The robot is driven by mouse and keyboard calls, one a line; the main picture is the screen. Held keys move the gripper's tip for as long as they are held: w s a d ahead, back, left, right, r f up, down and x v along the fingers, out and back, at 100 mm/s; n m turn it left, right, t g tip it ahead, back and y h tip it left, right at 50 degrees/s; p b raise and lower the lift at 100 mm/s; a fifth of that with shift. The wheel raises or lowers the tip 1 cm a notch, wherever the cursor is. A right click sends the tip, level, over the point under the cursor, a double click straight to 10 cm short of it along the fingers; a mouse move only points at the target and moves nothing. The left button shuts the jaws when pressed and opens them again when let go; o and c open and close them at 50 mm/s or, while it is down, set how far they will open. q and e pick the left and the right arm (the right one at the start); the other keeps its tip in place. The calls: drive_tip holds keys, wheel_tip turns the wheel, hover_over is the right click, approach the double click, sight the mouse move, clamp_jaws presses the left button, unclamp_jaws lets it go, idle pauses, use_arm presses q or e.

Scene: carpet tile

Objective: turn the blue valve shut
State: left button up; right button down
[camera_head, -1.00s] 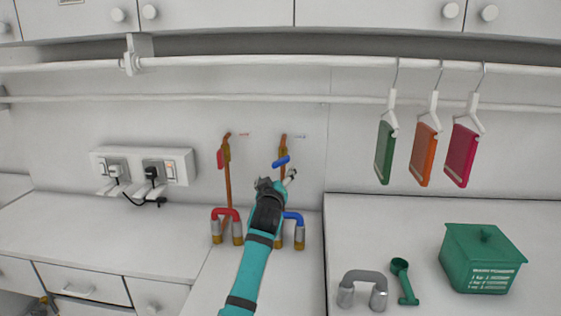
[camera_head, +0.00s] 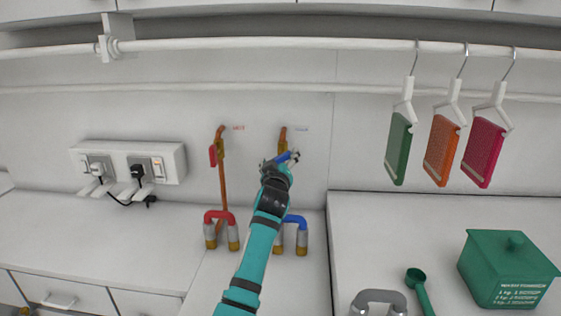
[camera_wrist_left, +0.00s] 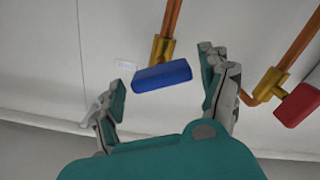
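The blue valve handle (camera_head: 286,157) sits on a brass fitting of a copper pipe (camera_head: 283,135) on the back wall, slanted in the head view. It also shows in the left wrist view as a blue bar (camera_wrist_left: 162,76) below its brass body (camera_wrist_left: 162,50). My left gripper (camera_head: 280,159) is right at the handle in the head view. In the wrist view it is open (camera_wrist_left: 160,95), one finger either side of the blue handle, with gaps to both. The gripper's own body hides part of the pipe in the head view. My right gripper is not in view.
The red valve (camera_head: 213,155) stands close on the left, also in the wrist view (camera_wrist_left: 298,105). A socket panel (camera_head: 130,162) is left. Hanging pads (camera_head: 398,148), a rail and a green box (camera_head: 507,269) are right.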

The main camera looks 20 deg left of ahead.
use_arm(q)
drive_tip(key=shift+a, duration=0.1)
drive_tip(key=c, duration=0.9)
drive_tip(key=shift+w+f, duration=0.1)
drive_tip(key=shift+c, duration=0.2)
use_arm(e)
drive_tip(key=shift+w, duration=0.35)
use_arm(q)
drive_tip(key=shift+m, duration=0.3)
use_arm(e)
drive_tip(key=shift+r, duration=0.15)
use_arm(q)
drive_tip(key=m+p, duration=0.1)
drive_tip(key=m, duration=0.2)
drive_tip(key=shift+m, duration=1.2)
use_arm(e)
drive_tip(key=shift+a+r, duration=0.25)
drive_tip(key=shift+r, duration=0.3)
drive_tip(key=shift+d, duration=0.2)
use_arm(q)
drive_tip(key=o, duration=1.2)
